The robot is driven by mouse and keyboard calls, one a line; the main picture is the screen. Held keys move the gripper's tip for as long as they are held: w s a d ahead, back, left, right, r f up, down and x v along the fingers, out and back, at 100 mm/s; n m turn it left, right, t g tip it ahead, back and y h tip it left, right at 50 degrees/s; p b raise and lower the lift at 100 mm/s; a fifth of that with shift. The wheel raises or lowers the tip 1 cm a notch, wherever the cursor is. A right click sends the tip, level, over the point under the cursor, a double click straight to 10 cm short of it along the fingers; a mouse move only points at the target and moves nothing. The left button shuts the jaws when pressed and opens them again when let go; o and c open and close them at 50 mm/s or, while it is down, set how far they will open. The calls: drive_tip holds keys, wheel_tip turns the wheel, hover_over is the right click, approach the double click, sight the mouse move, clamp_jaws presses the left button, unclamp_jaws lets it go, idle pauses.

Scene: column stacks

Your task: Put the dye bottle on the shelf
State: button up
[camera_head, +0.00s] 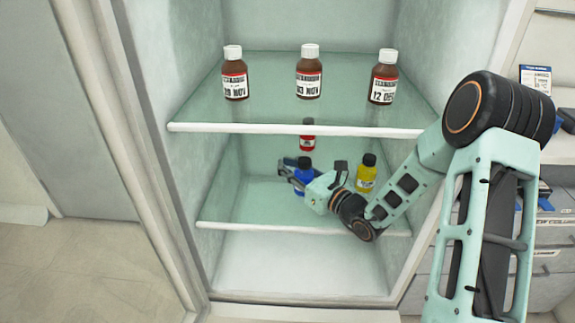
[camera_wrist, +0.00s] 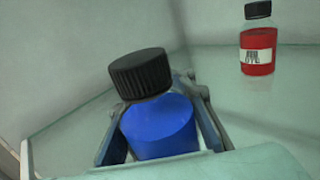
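In the wrist view, the bottle (camera_wrist: 160,130) fills the space between the fingers and looks tilted. My gripper (camera_head: 300,172) reaches in from the right and is shut on the bottle, one finger on each side. The bottle's base is hidden by the gripper in the wrist view, so I cannot tell whether it touches the shelf.
A red bottle (camera_head: 307,136) stands farther back on the lower shelf, also in the wrist view (camera_wrist: 258,45). A yellow bottle (camera_head: 366,174) stands to the right, near my arm. Three brown bottles (camera_head: 309,78) stand on the upper shelf (camera_head: 300,130) above.

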sight(311, 180)
drive_tip(key=o, duration=0.5)
drive_tip(key=shift+r, duration=0.15)
drive_tip(key=p+v, duration=0.2)
drive_tip(key=v, duration=1)
